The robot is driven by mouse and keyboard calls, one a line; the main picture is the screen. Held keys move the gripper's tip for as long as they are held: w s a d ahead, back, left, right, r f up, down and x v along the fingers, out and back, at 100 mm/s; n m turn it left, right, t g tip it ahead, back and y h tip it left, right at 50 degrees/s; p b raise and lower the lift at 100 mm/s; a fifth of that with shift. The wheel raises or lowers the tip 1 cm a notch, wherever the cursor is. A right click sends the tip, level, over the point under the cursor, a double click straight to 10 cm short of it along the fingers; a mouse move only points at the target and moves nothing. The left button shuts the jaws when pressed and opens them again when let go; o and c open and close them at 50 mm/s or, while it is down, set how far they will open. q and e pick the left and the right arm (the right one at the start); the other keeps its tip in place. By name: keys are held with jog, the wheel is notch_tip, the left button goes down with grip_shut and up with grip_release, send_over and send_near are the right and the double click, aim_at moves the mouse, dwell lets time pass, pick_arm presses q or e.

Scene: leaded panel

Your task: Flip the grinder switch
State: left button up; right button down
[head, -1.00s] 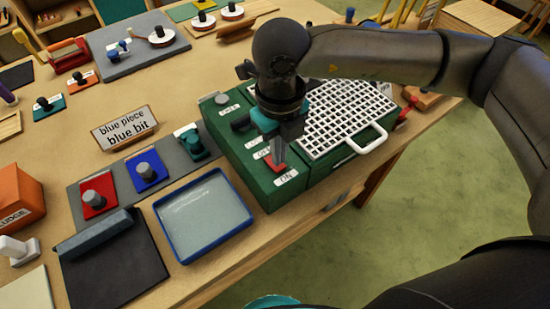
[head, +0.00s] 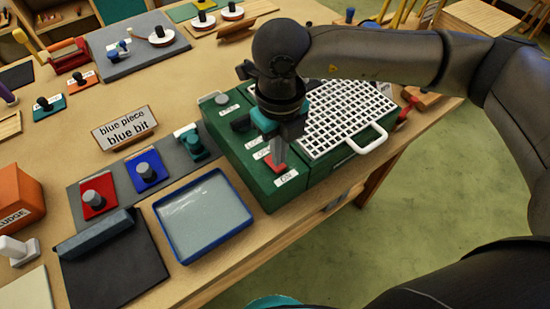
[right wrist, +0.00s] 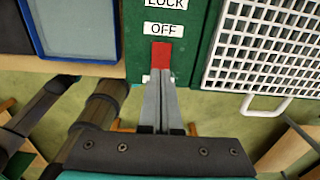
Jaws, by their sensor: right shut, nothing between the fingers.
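The grinder is a green box (head: 240,160) at the table's front edge, with a white grid (head: 345,115) on top. Its red switch (head: 275,166) sits between the OFF label and the ON label (head: 287,178). My right gripper (head: 279,160) is shut and empty, pointing down with its fingertips at the switch. In the right wrist view the red switch (right wrist: 161,55) lies just below the OFF label (right wrist: 164,30), and the shut fingertips (right wrist: 160,76) meet or overlap its near end. Contact is hard to tell. The fingers mostly hide the ON label there.
A blue-rimmed tray (head: 160,230) stands left of the grinder. Red (head: 98,213) and blue (head: 158,187) knobbed pieces lie beyond it, near a "blue piece blue bit" sign (head: 124,128). A white handle (head: 368,145) juts from the grid. Floor lies open to the right.

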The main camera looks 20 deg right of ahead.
jog(key=shift+f+b, duration=0.9)
dwell(0.8)
jog(key=shift+r+p, duration=2)
jog(key=shift+r, duration=1.55)
